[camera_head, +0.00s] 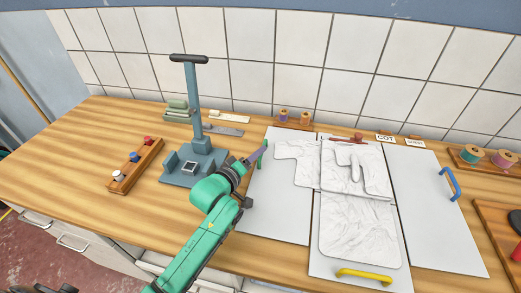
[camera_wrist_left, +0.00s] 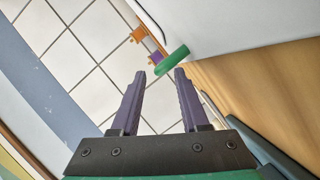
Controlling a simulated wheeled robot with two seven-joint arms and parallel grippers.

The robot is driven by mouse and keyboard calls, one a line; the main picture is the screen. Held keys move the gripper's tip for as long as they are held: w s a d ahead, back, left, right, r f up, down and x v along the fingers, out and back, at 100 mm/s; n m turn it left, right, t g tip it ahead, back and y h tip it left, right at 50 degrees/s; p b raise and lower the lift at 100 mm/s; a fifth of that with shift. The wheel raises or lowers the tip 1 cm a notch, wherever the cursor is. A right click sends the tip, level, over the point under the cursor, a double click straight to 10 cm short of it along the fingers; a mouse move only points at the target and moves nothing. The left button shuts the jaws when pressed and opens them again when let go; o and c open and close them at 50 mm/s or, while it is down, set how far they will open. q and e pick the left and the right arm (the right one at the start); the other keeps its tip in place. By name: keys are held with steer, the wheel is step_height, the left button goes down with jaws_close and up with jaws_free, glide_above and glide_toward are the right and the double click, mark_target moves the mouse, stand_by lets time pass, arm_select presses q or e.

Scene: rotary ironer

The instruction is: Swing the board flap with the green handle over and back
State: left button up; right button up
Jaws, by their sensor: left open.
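The board flap with the green handle is the pale left panel (camera_head: 272,215), lying flat on the table with part of a white garment (camera_head: 297,165) over it. The green handle (camera_head: 263,155) is at its left edge, partly hidden by my gripper. My left gripper (camera_head: 251,159) is open beside the handle. In the left wrist view the green handle (camera_wrist_left: 172,61) shows just beyond the two purple fingertips (camera_wrist_left: 160,73), not clearly between them. The fingers look empty. My right gripper is not in view.
The right flap has a blue handle (camera_head: 450,183), the front flap a yellow handle (camera_head: 364,275). A blue-grey press stand (camera_head: 195,130) stands left of my gripper, with a wooden button rack (camera_head: 136,165) further left. Thread spools (camera_head: 293,116) stand behind the board.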

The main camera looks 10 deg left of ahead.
arm_select(q)
steer(key=x, duration=0.2)
steer(key=shift+w+d+f, duration=0.1)
steer(key=shift+w+f, duration=0.05)
steer(key=shift+w, duration=0.2)
jaws_close()
stand_by(1.1)
